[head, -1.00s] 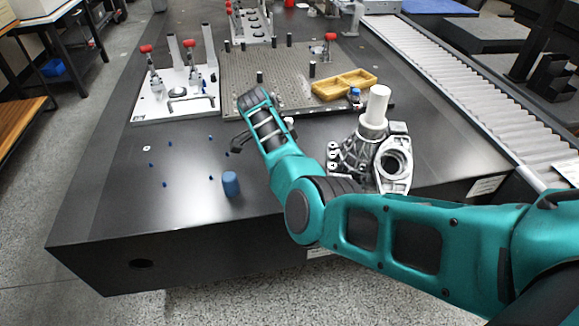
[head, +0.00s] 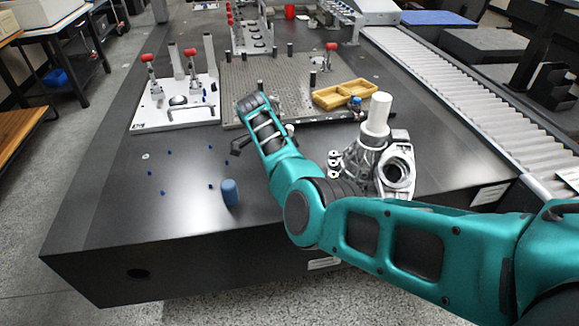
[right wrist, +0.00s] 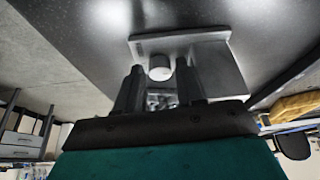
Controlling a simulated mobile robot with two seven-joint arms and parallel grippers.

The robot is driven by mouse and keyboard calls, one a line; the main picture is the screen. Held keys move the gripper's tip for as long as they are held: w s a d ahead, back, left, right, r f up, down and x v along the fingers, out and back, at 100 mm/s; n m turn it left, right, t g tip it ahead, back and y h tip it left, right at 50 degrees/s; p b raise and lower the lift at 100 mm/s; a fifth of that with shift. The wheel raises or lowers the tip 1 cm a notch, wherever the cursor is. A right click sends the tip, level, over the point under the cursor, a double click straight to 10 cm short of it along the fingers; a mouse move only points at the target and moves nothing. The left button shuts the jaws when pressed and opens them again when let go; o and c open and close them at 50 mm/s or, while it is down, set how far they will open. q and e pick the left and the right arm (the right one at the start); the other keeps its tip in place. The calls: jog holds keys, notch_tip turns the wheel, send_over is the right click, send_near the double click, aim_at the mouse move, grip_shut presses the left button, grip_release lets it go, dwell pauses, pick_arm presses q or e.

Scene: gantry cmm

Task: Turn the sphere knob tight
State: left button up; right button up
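My right arm reaches in from the right in the head view, and its dark end hangs over the table left of the casting. In the right wrist view the two dark fingers of my right gripper (right wrist: 159,72) stand apart. A pale round knob-like piece (right wrist: 160,67) shows between their tips, in front of a grey plate (right wrist: 212,58). I cannot tell whether the fingers touch it, or whether it is the sphere knob. In the head view my arm hides this spot. My left gripper is not in view.
A metal casting with a white cylinder (head: 377,113) stands right of my arm. A white fixture board (head: 150,117) holds red-topped clamps. A blue cylinder (head: 230,192) and small blue pieces stand on the dark table (head: 120,215).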

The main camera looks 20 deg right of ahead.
pick_arm(q)
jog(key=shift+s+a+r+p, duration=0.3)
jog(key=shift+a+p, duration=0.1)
jog(key=shift+p, duration=0.55)
pick_arm(e)
jog(key=s+v, duration=0.1)
jog(key=v, duration=1.2)
jog(key=shift+w, duration=0.45)
jog(key=shift+d, duration=0.1)
